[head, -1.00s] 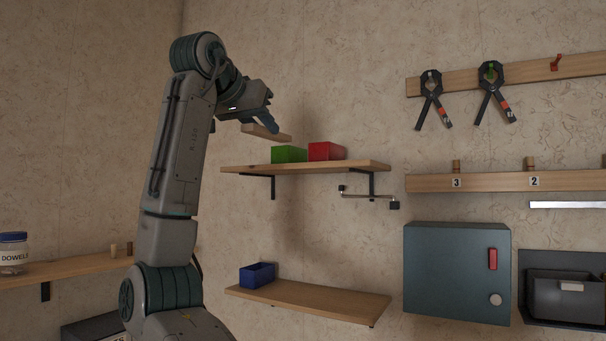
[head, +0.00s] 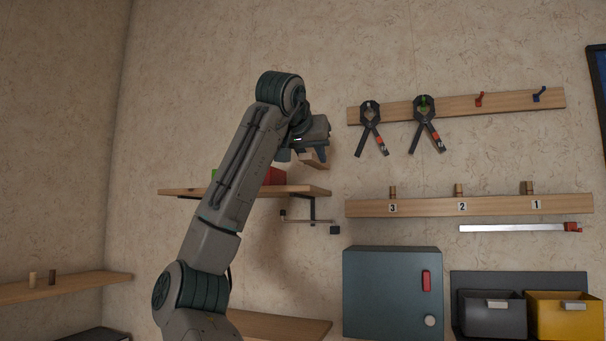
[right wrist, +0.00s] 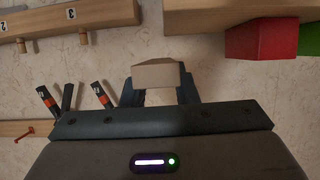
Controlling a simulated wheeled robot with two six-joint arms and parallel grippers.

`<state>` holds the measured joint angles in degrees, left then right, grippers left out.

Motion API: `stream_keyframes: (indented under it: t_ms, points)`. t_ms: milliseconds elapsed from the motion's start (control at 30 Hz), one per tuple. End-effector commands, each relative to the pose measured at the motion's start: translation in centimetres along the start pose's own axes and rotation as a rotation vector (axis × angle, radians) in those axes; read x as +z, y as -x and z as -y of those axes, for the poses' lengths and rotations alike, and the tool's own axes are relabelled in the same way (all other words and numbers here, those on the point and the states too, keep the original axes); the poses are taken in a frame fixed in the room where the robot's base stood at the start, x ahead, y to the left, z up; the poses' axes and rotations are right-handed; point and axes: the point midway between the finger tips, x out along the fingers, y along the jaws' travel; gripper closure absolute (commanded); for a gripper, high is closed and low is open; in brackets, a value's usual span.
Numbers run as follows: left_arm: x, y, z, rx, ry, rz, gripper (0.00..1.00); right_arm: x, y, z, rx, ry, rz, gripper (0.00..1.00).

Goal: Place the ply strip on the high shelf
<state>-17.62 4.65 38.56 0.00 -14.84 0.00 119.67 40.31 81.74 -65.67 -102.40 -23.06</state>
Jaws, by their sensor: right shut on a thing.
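My right gripper (head: 312,154) is shut on the ply strip (head: 318,161), a short pale wooden piece. In the head view they show just above the right end of the high shelf (head: 312,189); I cannot tell how far in front of it they are. In the right wrist view the strip (right wrist: 158,76) sits between the two dark fingers, apart from the shelf (right wrist: 205,18). A red bin (head: 275,176) and a green bin (head: 214,174) stand on the shelf, partly hidden by my arm. My left gripper is not in view.
The shelf's right end looks bare beside the red bin (right wrist: 255,38). A clamp rail (head: 455,106) and a numbered peg rail (head: 420,207) are on the wall to the right. A grey cabinet (head: 385,295) hangs below. A lower shelf (head: 285,326) is partly hidden.

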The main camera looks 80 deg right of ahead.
Motion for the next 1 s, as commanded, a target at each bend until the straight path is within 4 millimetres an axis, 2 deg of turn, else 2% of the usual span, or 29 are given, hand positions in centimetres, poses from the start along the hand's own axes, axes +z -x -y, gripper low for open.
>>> stream_keyframes:
  t_ms: [100,300,467,700,1000]
  points:
    - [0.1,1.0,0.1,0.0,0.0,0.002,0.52,-1.1,-2.8,1.1,0.004,0.004,0.003,0.95]
    - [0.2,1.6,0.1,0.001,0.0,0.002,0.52,-1.9,-5.7,2.4,0.001,0.001,0.001,0.95]
    - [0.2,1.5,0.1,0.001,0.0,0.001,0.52,-1.4,-6.5,2.7,0.001,0.0,-0.001,0.95]
    - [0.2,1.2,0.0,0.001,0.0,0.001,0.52,1.1,-7.5,2.6,0.002,0.0,-0.001,0.95]
    - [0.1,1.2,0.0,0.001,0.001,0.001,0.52,1.4,-7.6,2.6,-0.001,-0.001,-0.001,0.95]
